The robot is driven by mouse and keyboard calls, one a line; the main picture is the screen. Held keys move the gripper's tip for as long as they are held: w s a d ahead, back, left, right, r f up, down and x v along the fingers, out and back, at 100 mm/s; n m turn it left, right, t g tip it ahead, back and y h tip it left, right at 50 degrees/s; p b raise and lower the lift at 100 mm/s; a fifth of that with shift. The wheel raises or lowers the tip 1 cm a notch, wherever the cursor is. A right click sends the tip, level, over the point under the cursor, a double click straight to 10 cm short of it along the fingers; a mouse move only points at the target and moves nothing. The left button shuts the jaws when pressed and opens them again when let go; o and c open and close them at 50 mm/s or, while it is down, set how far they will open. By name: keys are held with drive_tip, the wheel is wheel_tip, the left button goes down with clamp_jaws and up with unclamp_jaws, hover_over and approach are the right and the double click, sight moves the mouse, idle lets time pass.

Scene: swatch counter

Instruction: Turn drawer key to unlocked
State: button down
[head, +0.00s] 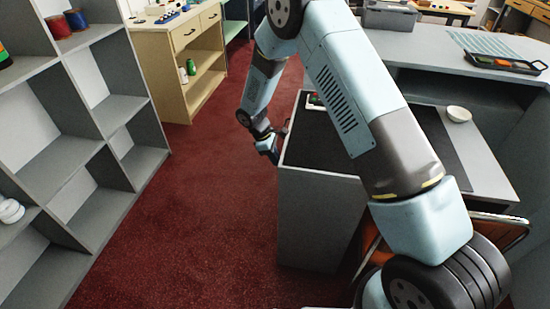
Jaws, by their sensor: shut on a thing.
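My gripper (274,156) is small and far off, at the end of my arm, low beside the left edge of the grey desk (318,205). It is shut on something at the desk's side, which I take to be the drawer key. The key itself is too small and too hidden by my gripper to make out. The drawer front and lock face away from this view, so the key's angle cannot be told.
My arm covers much of the desk's dark top (315,140). A white bowl (459,114) and a dark tray (505,64) stand at the right. Grey shelving (105,120) is at the left, a wooden cabinet (178,60) behind. Red carpet (200,210) lies clear between.

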drive_tip(key=shift+s+t, duration=0.1)
drive_tip(key=shift+t, duration=0.2)
drive_tip(key=shift+s+a+f+m+t+h, duration=0.1)
drive_tip(key=shift+s+f+m+t+h, duration=0.5)
drive_tip(key=shift+t, duration=1.95)
drive_tip(key=shift+s+d+f+m+t+h, duration=0.1)
drive_tip(key=shift+s+f+m+t+h, duration=0.5)
drive_tip(key=shift+t, duration=1.9)
drive_tip(key=shift+s+a+f+m+t+h, duration=0.15)
drive_tip(key=shift+m+t+h, duration=0.8)
drive_tip(key=shift+t, duration=1.6)
drive_tip(key=shift+w+f+t, duration=0.1)
drive_tip(key=shift+t, duration=0.2)
drive_tip(key=c, duration=1.2)
unclamp_jaws()
drive_tip(key=v, duration=1.3)
drive_tip(key=shift+s+a, duration=0.25)
drive_tip(key=shift+a, duration=0.1)
